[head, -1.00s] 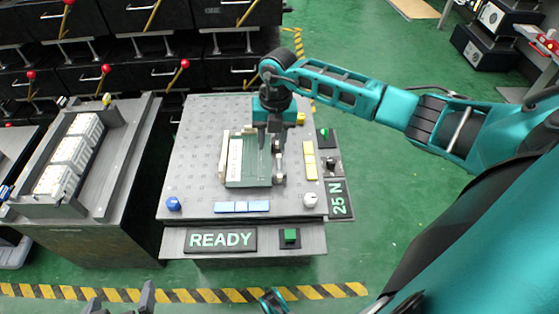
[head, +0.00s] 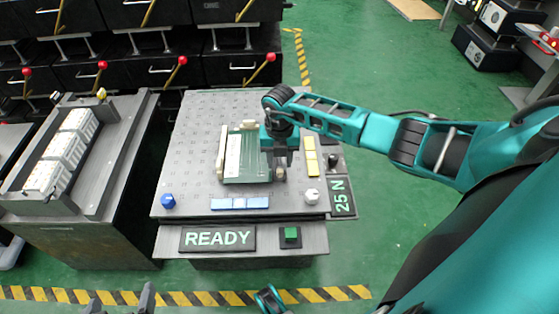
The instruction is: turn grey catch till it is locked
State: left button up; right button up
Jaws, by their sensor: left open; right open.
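A green board (head: 246,160) with a pale strip along its left side lies in a fixture on the grey perforated plate (head: 195,130). A small grey catch (head: 280,175) is at the board's lower right edge; it is partly hidden by my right gripper. My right gripper (head: 282,163) points down over the board's right edge, open, close above the catch. I cannot tell if it touches the catch, nor how the catch is turned. My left gripper (head: 121,301) is open and empty at the bottom edge, away from the plate.
A READY sign (head: 217,238) and green button (head: 290,234) are in front. A tray of white parts (head: 62,160) stands left. Green floor is open to the right.

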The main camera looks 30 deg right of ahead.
grip_shut()
dwell(0.4)
